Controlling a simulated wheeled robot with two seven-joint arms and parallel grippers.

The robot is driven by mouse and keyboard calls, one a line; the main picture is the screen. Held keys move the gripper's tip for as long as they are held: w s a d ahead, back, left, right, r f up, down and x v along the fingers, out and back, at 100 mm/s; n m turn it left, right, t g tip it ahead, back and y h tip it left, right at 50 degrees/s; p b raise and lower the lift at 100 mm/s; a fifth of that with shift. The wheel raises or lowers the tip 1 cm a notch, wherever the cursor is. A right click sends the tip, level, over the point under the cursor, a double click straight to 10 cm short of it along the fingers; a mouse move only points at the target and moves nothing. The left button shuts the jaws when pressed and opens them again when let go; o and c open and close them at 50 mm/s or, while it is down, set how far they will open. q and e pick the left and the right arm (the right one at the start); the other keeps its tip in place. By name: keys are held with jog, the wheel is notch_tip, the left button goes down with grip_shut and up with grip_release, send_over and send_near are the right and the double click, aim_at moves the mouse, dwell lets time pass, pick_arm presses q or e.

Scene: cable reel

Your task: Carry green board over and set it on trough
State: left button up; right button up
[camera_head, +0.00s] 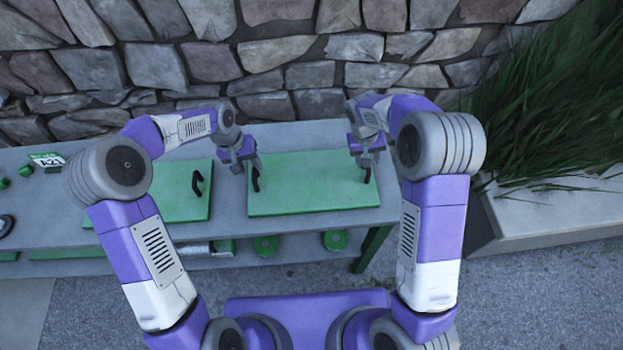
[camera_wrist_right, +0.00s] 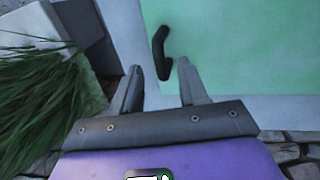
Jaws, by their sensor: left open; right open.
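The green board (camera_head: 312,190) lies flat on the grey table, with a black handle near each short side. My left gripper (camera_head: 248,168) is open just above its left handle (camera_head: 255,182). My right gripper (camera_head: 367,165) is open at its right handle (camera_head: 367,176). In the right wrist view the black handle (camera_wrist_right: 160,50) stands at the fingertips, with its lower end between the open jaws (camera_wrist_right: 159,70). Whether the left jaws straddle their handle cannot be told. A pale stone trough (camera_head: 550,215) with long grass stands right of the table.
A second green board (camera_head: 175,205) with a black handle lies to the left on the table (camera_head: 50,215). Green round parts (camera_head: 266,246) sit on a lower shelf. A stone wall (camera_head: 300,75) closes off the back. Grass (camera_head: 550,100) overhangs the trough.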

aim_at(254, 172)
pick_arm(q)
jog(key=shift+d+f, duration=0.25)
jog(key=shift+f, duration=1)
jog(key=shift+d+f, duration=0.25)
jog(key=shift+f, duration=1)
pick_arm(e)
jog(key=shift+d+f, duration=0.25)
jog(key=shift+f, duration=1)
jog(key=shift+d+f, duration=0.25)
jog(key=shift+f, duration=1)
pick_arm(q)
grip_shut()
pick_arm(e)
grip_shut()
pick_arm(q)
jog(key=shift+w+r, duration=0.1)
pick_arm(e)
jog(key=shift+w, duration=0.1)
